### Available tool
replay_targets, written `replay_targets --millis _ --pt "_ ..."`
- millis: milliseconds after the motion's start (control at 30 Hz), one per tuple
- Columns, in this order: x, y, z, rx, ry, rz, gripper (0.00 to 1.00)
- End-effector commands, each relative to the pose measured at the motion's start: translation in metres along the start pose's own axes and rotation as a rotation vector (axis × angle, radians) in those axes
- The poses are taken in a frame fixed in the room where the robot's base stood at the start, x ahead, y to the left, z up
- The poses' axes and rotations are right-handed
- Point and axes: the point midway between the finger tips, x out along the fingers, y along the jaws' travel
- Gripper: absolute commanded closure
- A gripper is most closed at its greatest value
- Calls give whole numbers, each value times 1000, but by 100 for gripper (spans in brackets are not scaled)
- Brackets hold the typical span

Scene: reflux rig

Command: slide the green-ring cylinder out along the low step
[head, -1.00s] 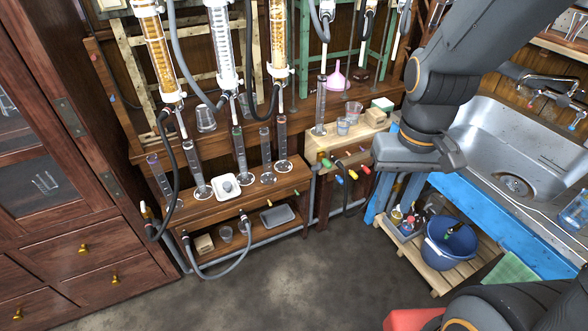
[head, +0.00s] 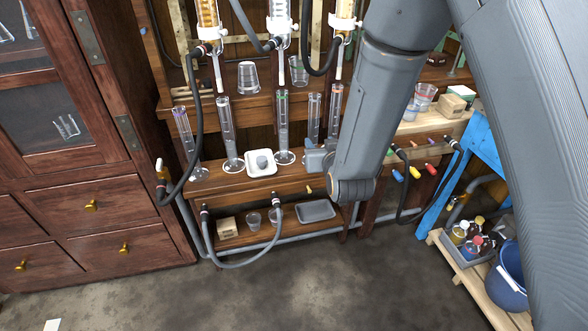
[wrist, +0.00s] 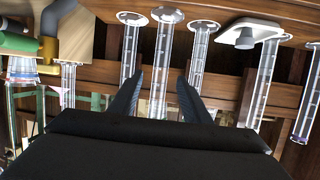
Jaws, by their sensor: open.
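Several clear graduated cylinders stand upright on the low wooden step in the head view. The middle one (head: 283,128) seems to have a green ring near its top, though the ring colours are hard to read; in the wrist view it is just right of the fingers (wrist: 199,55). Another cylinder (head: 313,118) stands to its right in the head view and shows between the open fingertips in the wrist view (wrist: 160,60). My gripper (wrist: 159,78) is open and empty, in front of these cylinders. My arm hides part of the step in the head view.
More cylinders (head: 229,140) stand on both sides. Black hoses (head: 195,110) hang at the left. A lower shelf holds a grey tray (head: 316,211). The floor in front is clear.

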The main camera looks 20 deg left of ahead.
Motion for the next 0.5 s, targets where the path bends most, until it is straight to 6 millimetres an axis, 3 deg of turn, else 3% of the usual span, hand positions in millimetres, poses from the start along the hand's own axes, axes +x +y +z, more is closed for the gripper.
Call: replay_targets --millis 33,200,333,500 --pt "16 -20 19 -12 62 -26 56" --pt "29 -62 33 -29 241 -82 56" --pt "30 -77 36 -32 309 -101 56" --pt "37 -81 32 -32 330 -105 56"
